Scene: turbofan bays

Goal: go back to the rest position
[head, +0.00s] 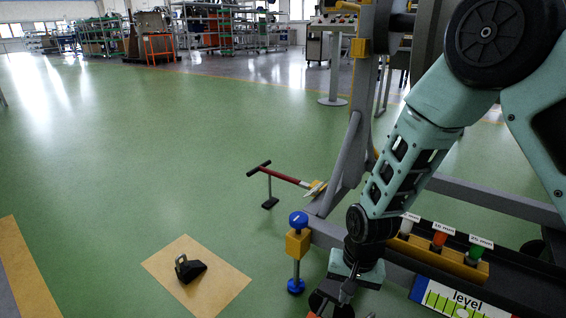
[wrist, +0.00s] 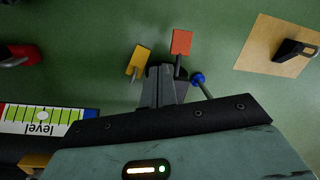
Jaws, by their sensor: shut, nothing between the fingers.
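My gripper (head: 347,291) hangs at the end of my teal arm, low beside the front corner of the grey stand (head: 340,170). In the wrist view its dark fingers (wrist: 164,80) are together with nothing between them. An orange plate (wrist: 181,42) and a yellow plate (wrist: 138,61) show just past the fingertips; whether the fingers touch either cannot be told. A blue-knobbed screw jack (head: 298,222) with a yellow block stands left of my gripper. Its blue part also shows right of the fingers in the wrist view (wrist: 198,78).
A black chock (head: 188,268) sits on a tan floor patch (head: 228,290). A red-handled bar (head: 285,175) reaches from the stand over the floor. A level gauge (head: 450,297) and coloured, labelled pieces (head: 440,236) lie along the stand. Green floor at left is clear.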

